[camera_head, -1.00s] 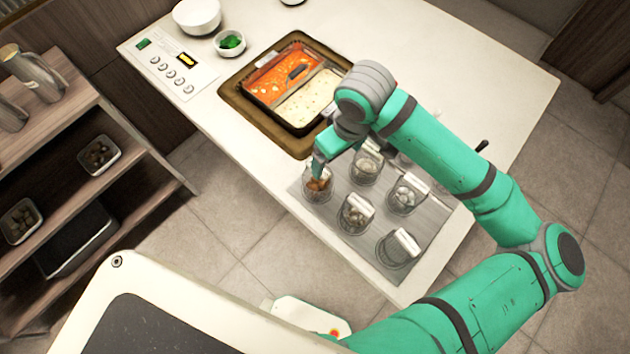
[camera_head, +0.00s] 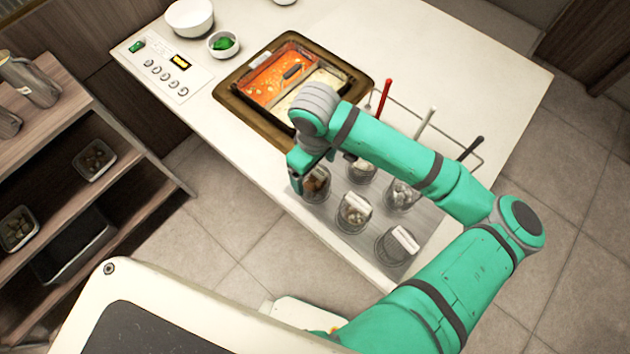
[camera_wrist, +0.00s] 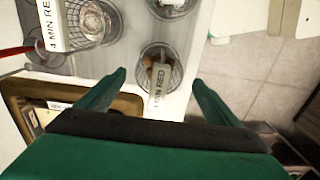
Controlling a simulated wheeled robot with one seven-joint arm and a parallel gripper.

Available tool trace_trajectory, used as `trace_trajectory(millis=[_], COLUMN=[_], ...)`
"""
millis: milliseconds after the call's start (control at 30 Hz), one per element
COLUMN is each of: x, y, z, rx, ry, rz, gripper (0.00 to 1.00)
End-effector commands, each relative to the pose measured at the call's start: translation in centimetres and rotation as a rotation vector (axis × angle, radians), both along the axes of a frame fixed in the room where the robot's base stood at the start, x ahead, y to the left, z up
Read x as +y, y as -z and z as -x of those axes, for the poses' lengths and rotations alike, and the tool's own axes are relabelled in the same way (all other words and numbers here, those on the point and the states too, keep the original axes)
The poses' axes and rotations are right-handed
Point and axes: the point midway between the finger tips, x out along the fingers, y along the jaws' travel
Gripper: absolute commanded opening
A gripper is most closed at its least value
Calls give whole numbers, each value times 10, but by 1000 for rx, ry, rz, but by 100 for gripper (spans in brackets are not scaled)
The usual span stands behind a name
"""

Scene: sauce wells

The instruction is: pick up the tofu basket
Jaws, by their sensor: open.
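Several wire baskets with white tags stand in a grey rack at the counter's front. The basket with brown-orange pieces (camera_head: 317,188), at the rack's left front corner, may be the tofu basket; I cannot tell its contents surely. My gripper (camera_head: 306,166) is at this basket and partly covers it in the head view. The fingers are open and nothing is held. Contact with the basket cannot be told.
Other baskets stand close by, one with pale pieces (camera_head: 353,212) and one at the right front (camera_head: 397,245). A divided pot with red (camera_head: 262,92) and white broth is behind. Ladle handles (camera_head: 385,98) stand behind the rack. The counter's front edge is near.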

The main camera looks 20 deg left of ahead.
Motion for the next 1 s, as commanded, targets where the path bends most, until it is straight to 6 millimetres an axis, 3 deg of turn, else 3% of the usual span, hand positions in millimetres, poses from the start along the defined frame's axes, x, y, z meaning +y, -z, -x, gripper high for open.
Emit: trace_trajectory(millis=[200, 533, 733, 767, 1000], x=[-1, 0, 0, 0, 0], y=[29, 36, 36, 36, 35], z=[-2, -2, -2, -2, -2], rx=[1, 0, 0, 0, -1], ry=[2, 1, 1, 1, 1], rz=[1, 0, 0, 0, 0], gripper=[86, 86, 40, 37, 37])
